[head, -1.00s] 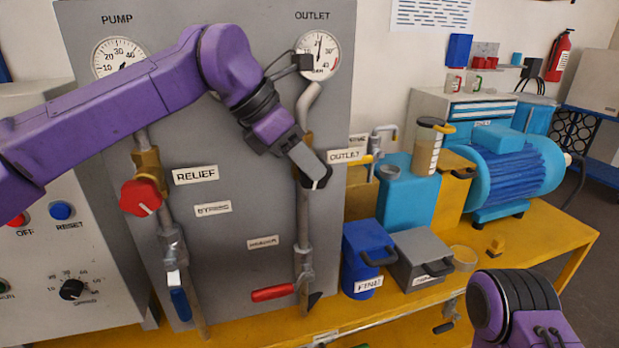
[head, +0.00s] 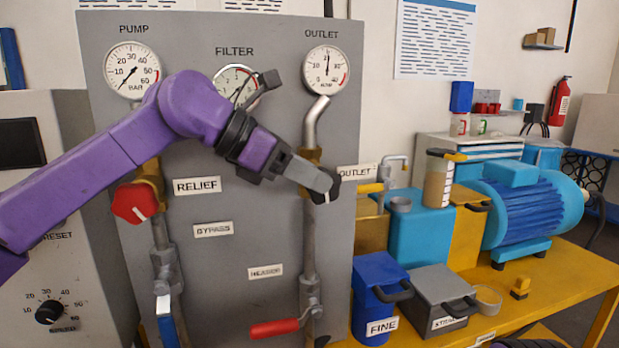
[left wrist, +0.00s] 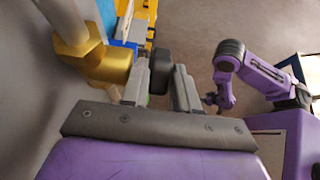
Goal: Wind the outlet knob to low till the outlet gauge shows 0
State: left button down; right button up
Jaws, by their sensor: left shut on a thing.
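The outlet knob (head: 325,188) is a small black knob on the brass valve of the right-hand pipe. My left gripper (head: 318,183) reaches it from the left and is shut on it. In the left wrist view, the dark knob (left wrist: 161,78) sits between the two grey fingers (left wrist: 160,90). The outlet gauge (head: 326,69) is above on the panel, unobstructed. Its needle points about straight up, near mid-scale, away from 0. My right arm shows in the left wrist view, with its gripper (left wrist: 222,99) too small to read.
The red relief knob (head: 134,203) is on the left pipe. My left arm partly covers the filter gauge (head: 237,85). A red-handled lever (head: 275,328) is below. Blue (head: 379,290) and grey (head: 438,297) containers stand on the yellow bench right of the panel.

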pick_arm(q)
jog(key=c, duration=1.2)
grip_release()
jog(key=v, duration=1)
jog(key=shift+a+r, duration=0.15)
jog(key=shift+a, duration=0.1)
